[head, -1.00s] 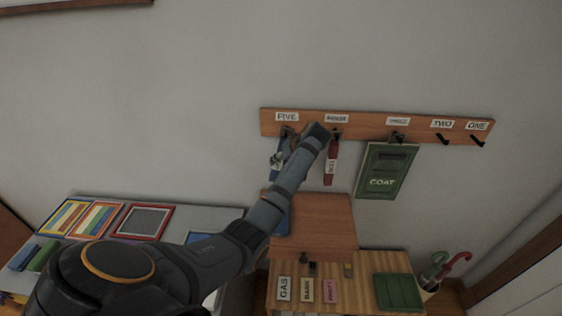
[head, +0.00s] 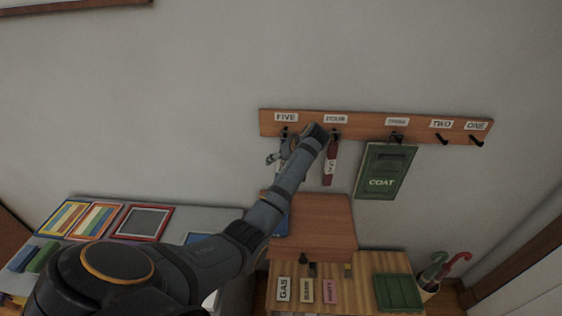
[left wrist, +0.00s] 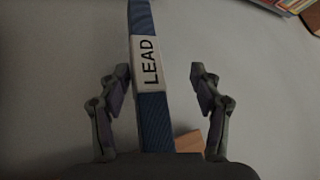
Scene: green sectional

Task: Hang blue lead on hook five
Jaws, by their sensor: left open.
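The blue lead (left wrist: 156,120) has a white LEAD tag and runs top to bottom in the left wrist view. My left gripper (left wrist: 160,72) is open around it, with a gap on each side. In the head view my left gripper (head: 277,155) is just below hook five (head: 285,131), under the FIVE label (head: 286,117) at the left of the wooden rail (head: 365,124). My gripper and arm mostly hide the lead there, so I cannot see its loop on the hook. My right gripper is not in view.
A red strap (head: 330,166) hangs at hook four, close to my left wrist. A green COAT board (head: 384,171) hangs at the middle hook. Hooks two and one are bare. Below are a brown box top (head: 318,225), a slatted surface and a grey table.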

